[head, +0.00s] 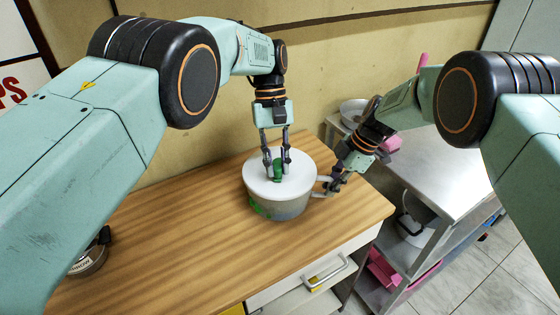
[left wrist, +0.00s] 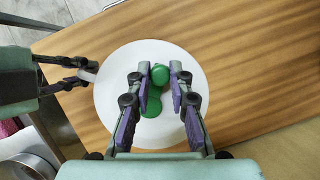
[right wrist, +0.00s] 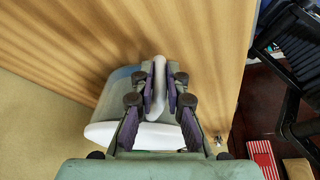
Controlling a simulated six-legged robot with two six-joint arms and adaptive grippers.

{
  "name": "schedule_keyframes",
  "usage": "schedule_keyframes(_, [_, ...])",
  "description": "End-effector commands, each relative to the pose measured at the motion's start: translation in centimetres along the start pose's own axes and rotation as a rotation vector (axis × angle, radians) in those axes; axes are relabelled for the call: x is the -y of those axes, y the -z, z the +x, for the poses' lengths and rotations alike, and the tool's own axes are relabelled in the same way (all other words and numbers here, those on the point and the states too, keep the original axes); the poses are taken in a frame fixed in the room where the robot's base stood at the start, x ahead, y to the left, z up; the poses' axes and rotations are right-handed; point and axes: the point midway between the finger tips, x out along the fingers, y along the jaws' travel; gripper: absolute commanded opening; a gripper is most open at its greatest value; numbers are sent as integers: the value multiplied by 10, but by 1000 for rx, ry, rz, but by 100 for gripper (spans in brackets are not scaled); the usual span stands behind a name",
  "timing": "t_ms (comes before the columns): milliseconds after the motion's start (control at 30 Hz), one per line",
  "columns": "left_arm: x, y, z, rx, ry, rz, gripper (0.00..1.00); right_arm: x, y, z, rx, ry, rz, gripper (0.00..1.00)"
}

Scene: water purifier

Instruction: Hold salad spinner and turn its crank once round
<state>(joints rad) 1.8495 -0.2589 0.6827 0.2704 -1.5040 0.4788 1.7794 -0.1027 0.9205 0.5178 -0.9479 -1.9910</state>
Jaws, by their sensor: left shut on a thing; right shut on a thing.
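The salad spinner (head: 280,186) stands upright on the wooden counter, with a white lid and a clear-grey bowl holding something green. Its green crank (head: 277,170) is on top of the lid; the crank's knob (left wrist: 160,74) shows in the left wrist view. My left gripper (head: 277,170) comes down from above and is shut on the crank knob. My right gripper (head: 328,186) is at the right side of the bowl, shut on its white side handle (right wrist: 160,85). The right gripper also shows at the left edge of the left wrist view.
The wooden counter (head: 170,230) is clear to the left of the spinner, with a dark-lidded jar (head: 90,258) at its front left. A metal shelf unit (head: 440,170) with a bowl (head: 353,110) stands to the right. A drawer handle (head: 327,273) juts out below the counter.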

Motion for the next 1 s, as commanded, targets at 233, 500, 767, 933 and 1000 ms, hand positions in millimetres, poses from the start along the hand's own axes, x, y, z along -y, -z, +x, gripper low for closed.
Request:
schedule_keyframes(233, [2, 1, 0, -1, 17, 39, 0, 0, 0, 0, 1, 0, 0, 0])
schedule_keyframes(500, [2, 1, -1, 0, 19, 43, 0, 0, 0, 0, 1, 0, 0, 0])
schedule_keyframes(767, [2, 1, 0, 0, 18, 42, 30, 0, 0, 0, 1, 0, 0, 0])
schedule_keyframes(933, [2, 1, 0, 0, 18, 42, 43, 0, 0, 0, 1, 0, 0, 0])
schedule_keyframes(1000, [2, 1, 0, 0, 18, 42, 43, 0, 0, 0, 1, 0, 0, 0])
